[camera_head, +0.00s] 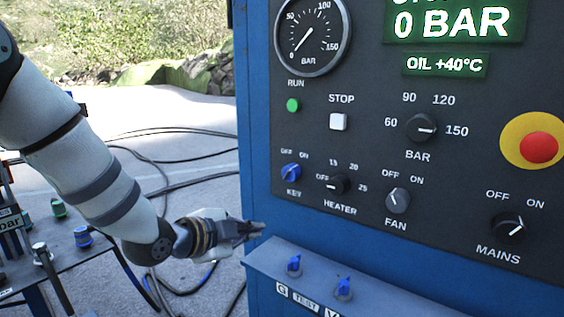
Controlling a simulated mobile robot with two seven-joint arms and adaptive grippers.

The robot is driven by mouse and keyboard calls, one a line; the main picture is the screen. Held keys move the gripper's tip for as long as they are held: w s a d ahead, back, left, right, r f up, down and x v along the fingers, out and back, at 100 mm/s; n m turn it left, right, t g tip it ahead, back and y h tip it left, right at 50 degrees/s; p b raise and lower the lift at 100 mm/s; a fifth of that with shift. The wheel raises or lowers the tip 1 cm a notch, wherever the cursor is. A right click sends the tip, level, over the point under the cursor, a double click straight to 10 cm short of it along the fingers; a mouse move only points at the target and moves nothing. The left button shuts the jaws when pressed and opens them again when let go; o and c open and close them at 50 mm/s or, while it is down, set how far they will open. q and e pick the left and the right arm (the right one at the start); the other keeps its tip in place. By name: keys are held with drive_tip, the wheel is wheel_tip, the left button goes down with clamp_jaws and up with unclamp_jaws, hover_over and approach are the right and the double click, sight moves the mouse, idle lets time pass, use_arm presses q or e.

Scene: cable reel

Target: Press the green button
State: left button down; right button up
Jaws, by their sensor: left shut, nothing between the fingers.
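The green button (293,105) sits on the dark control panel under the label RUN, below the round gauge. My left gripper (258,228) is shut and empty. In the picture it lies below and left of the green button, by the left edge of the blue cabinet (257,150) and just above its ledge. It is apart from the button; whether it touches the cabinet edge I cannot tell. My right gripper is not in view.
Right of the button are a white STOP button (338,122), several knobs and a red emergency button (538,147). The ledge (350,280) with blue valves juts out below. Black cables (180,185) lie on the ground. A table with fittings stands at left.

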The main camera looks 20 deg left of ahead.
use_arm(q)
wheel_tip(320, 180, up, 22)
drive_tip(key=w+a+m+t+h, duration=0.2)
drive_tip(key=m+t, duration=0.2)
drive_tip(key=m, duration=0.2)
drive_tip(key=shift+w+m+t, duration=0.15)
drive_tip(key=shift+m+t, duration=0.25)
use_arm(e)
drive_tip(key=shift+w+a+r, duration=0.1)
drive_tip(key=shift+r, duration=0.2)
use_arm(q)
drive_tip(key=shift+a, duration=0.1)
approach(292, 110)
drive_tip(key=x, duration=0.4)
drive_tip(key=b+x, duration=0.1)
drive_tip(key=x, duration=0.1)
drive_tip(key=shift+w+f, duration=0.25)
drive_tip(key=shift+f, duration=0.1)
drive_tip(key=shift+w+r, duration=0.15)
drive_tip(key=shift+w, duration=0.1)
drive_tip(key=shift+r, duration=0.25)
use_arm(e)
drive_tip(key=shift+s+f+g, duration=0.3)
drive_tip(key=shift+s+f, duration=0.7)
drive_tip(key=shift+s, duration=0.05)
